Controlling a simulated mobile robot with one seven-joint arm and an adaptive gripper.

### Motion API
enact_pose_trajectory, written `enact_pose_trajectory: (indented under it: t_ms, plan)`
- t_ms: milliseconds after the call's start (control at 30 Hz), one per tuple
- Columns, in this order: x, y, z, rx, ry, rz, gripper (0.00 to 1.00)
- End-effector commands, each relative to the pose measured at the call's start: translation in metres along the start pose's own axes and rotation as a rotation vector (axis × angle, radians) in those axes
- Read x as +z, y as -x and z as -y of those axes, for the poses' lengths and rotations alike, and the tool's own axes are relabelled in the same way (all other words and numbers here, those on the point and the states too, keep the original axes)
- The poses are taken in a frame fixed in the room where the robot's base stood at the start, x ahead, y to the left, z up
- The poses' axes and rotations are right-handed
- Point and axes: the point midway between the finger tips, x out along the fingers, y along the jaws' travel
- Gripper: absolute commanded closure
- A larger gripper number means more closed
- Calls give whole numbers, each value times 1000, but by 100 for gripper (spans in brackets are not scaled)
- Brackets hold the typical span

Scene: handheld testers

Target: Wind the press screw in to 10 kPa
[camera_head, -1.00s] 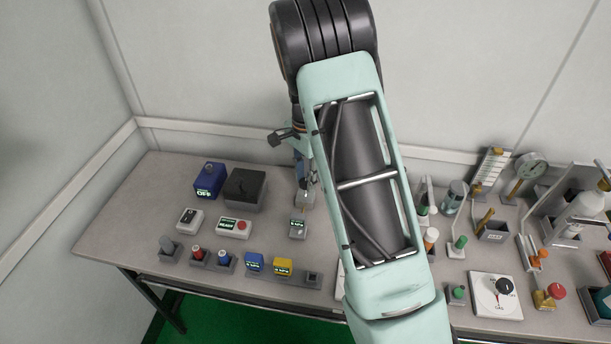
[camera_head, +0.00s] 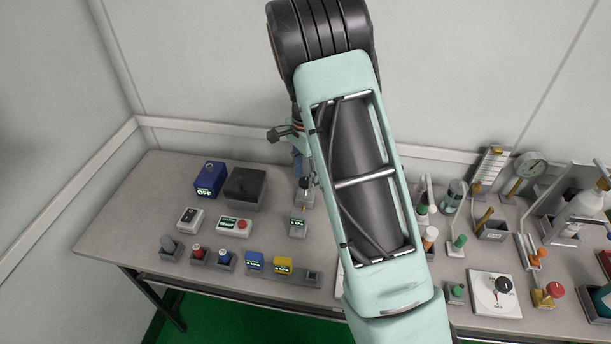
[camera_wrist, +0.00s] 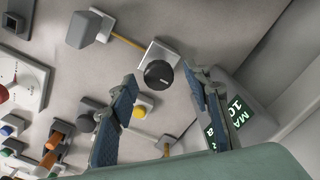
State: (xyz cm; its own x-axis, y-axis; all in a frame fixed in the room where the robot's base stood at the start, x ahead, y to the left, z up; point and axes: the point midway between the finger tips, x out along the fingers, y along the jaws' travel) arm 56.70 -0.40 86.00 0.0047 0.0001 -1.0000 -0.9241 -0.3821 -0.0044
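A round black knob (camera_wrist: 158,74) with a small pale mark sits at a white block in the wrist view. I cannot tell for sure whether it is the press screw's knob. The tips of my gripper (camera_wrist: 161,78) stand on either side of it, with visible gaps, so my gripper is open. I cannot tell how deep the knob sits between the fingers. A grey box with a green screen (camera_wrist: 240,108) is beside the right finger; its text is turned and partly hidden. In the head view a small green-screen unit (camera_head: 298,227) stands below my gripper, its reading too small to trust.
A blue box marked OFF (camera_head: 209,179) and a dark box (camera_head: 245,188) stand left of my arm. Blue (camera_head: 254,261) and yellow (camera_head: 283,266) meters are at the front. A dial gauge (camera_head: 531,165) and bottles crowd the right. My arm hides the table's middle.

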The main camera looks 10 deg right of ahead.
Motion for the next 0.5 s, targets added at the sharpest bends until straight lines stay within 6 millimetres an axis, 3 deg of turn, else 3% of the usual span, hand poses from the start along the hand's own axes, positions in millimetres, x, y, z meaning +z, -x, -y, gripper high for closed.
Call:
enact_pose_trajectory:
  t_ms: [267, 500]
  plan:
    - [0, 2, -1, 2, 1, 1, 56]
    - [0, 40, 1, -2, 2, 0, 56]
